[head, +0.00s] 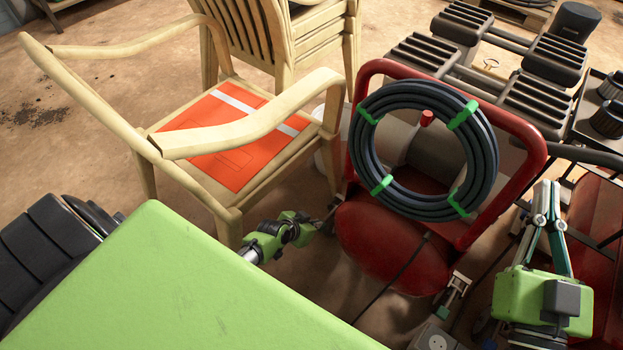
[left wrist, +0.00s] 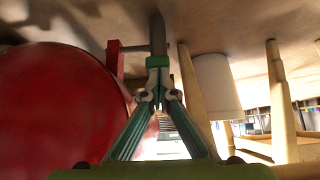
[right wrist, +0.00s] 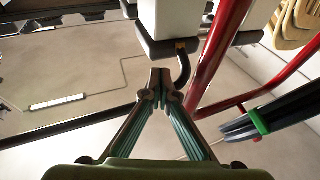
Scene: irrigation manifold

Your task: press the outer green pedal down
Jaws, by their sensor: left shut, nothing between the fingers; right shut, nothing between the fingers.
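No green pedal can be clearly made out. A small metal fitting with a green part (head: 443,312) stands low in front of the red tank (head: 385,245); I cannot tell whether it is a pedal. My left gripper (head: 333,212) is low between the tank and the chair, mostly small and dark in the head view. My right gripper (head: 548,190) is shut and empty, right of the red frame. Its closed tips show in the right wrist view (right wrist: 160,76).
A hose coil (head: 366,150) with green clips hangs on the red frame (head: 535,153). A white bucket (left wrist: 215,85) is beside the left gripper. Dark slatted equipment (head: 545,75) fills the back right.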

